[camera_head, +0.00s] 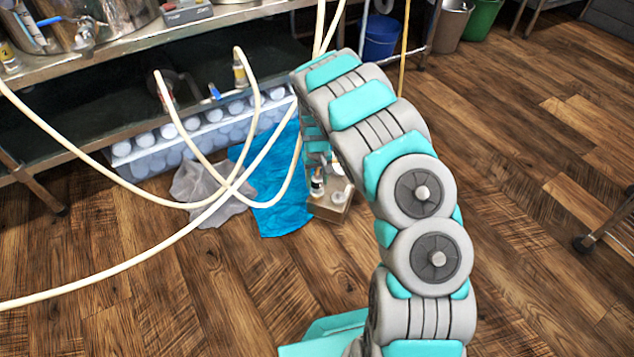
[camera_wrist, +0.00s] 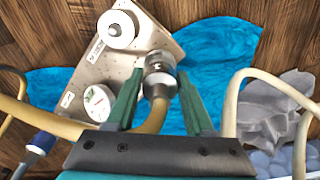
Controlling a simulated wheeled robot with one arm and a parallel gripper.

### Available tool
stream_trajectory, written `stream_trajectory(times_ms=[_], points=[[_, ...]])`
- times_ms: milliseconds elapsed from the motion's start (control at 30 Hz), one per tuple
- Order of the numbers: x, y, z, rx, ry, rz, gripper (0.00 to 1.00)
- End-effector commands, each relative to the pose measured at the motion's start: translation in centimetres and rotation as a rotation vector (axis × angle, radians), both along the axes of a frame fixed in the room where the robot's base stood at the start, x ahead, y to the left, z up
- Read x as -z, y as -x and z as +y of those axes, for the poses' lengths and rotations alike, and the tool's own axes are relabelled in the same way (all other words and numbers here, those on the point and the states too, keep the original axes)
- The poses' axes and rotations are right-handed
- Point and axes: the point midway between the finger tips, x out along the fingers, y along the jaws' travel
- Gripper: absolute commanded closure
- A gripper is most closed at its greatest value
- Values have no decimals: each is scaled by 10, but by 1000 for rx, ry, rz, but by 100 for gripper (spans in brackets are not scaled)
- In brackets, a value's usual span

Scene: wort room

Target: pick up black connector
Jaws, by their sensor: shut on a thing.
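My gripper (camera_wrist: 160,82) points down with its two green fingers on either side of a metal-and-dark hose end, the connector (camera_wrist: 159,66). The fingers are shut on it. A tan hose (camera_wrist: 154,119) runs from the connector back between the fingers. In the head view the connector (camera_head: 317,183) shows as a small pale and dark piece below the arm's end, by the box. My fingers are mostly hidden there.
Pale hoses (camera_head: 150,258) loop across the left from the bench (camera_head: 120,48). A crate of bottles (camera_head: 160,160) stands underneath.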

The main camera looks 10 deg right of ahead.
Motion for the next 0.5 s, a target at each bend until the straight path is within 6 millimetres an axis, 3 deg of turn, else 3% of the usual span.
stream_trajectory(times_ms=[33,233,500], points=[[0,0,0,0,0,0,79],[0,0,0,0,0,0,100],[0,0,0,0,0,0,100]])
